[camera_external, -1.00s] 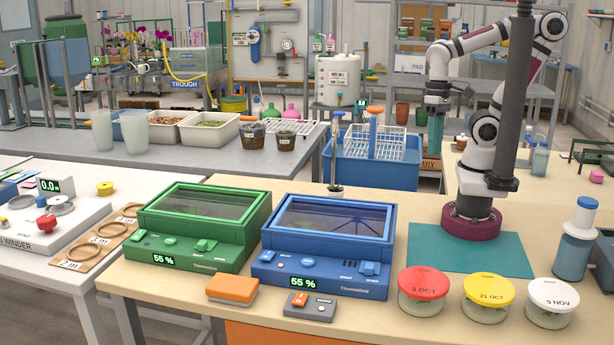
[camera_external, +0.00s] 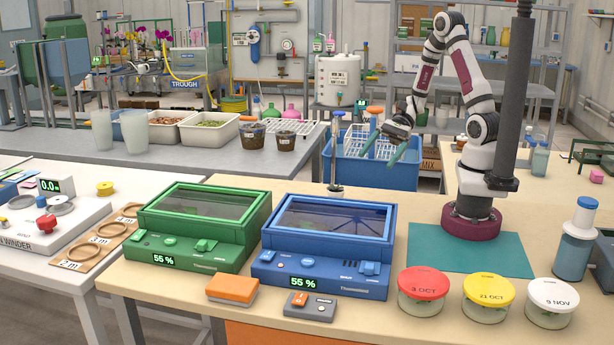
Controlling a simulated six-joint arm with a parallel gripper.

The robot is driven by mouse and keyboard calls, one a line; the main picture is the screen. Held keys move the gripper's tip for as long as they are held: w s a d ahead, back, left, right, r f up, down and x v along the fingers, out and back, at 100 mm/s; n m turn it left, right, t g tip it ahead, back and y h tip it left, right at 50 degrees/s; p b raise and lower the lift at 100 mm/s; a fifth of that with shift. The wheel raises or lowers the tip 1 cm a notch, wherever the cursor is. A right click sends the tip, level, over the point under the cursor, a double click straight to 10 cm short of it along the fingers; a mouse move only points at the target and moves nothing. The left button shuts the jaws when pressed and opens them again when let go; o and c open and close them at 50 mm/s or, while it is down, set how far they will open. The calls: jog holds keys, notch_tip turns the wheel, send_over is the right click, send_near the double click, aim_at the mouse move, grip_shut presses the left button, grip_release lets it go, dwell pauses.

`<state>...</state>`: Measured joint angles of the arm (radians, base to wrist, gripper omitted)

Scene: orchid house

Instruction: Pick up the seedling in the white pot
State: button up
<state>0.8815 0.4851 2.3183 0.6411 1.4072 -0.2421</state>
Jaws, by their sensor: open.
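I cannot make out a seedling in a white pot. A green propagator box (camera_external: 188,258) and a blue propagator box (camera_external: 318,281) stand side by side on the bench, both with dark see-through lids down and displays reading 55 %. Faint green shows under the lids, too dim to tell what it is. My gripper (camera_external: 377,160) is open, its green fingers spread and tilted down to the left. It is in the air behind and above the blue propagator, in front of the blue crate with white racks (camera_external: 370,172) in this view. Nothing shows between its fingers.
Three jars with red (camera_external: 423,282), yellow (camera_external: 488,291) and white (camera_external: 552,294) lids stand at the bench's front right. An orange block (camera_external: 232,288) and a grey switch box (camera_external: 309,306) lie before the propagators. The teal mat (camera_external: 480,253) is mostly clear. A dark post (camera_external: 515,110) stands by my arm.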

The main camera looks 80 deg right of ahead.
aim_at(336, 191)
jog(key=w+d+f+m+t+h, duration=0.1)
jog(key=d+f+m+t+h, duration=0.1)
jog(key=d+f+m+t, duration=0.55)
jog(key=w+a+f, duration=0.1)
jog(key=w+a, duration=0.1)
jog(key=w, duration=0.1)
jog(key=w+a+f+g, duration=0.1)
jog(key=w+a+f, duration=0.1)
jog(key=w, duration=0.2)
jog(key=w+a+f+g, duration=0.1)
jog(key=w+a+f, duration=0.1)
jog(key=w, duration=0.2)
jog(key=shift+w+a+f+n+g+h, duration=0.15)
jog(key=shift+a+f+n+g+h, duration=0.1)
jog(key=shift+a+h, duration=0.1)
jog(key=c, duration=1.5)
jog(key=shift+r, duration=0.1)
